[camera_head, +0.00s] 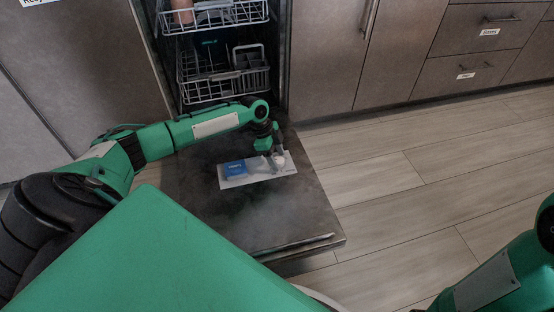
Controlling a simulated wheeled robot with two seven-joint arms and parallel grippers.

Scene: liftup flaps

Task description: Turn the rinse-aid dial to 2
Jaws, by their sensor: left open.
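The dishwasher door (225,208) is folded down flat. On its inner face lies a light dispenser panel (258,179) with a blue part (235,169) at its left. A small pale round piece, which looks like the rinse-aid dial, is at the panel's right end, partly hidden by my gripper. My left gripper (274,163) is open and points down at that right end. Contact with the dial cannot be told, and its number is too small to read. My right arm shows at the lower right corner, with its gripper out of view.
The dishwasher's lower rack (223,85) and upper rack (215,16) stand above the door's hinge side. Cabinets (400,60) and drawers line the back right. The wooden floor (400,190) right of the door is clear.

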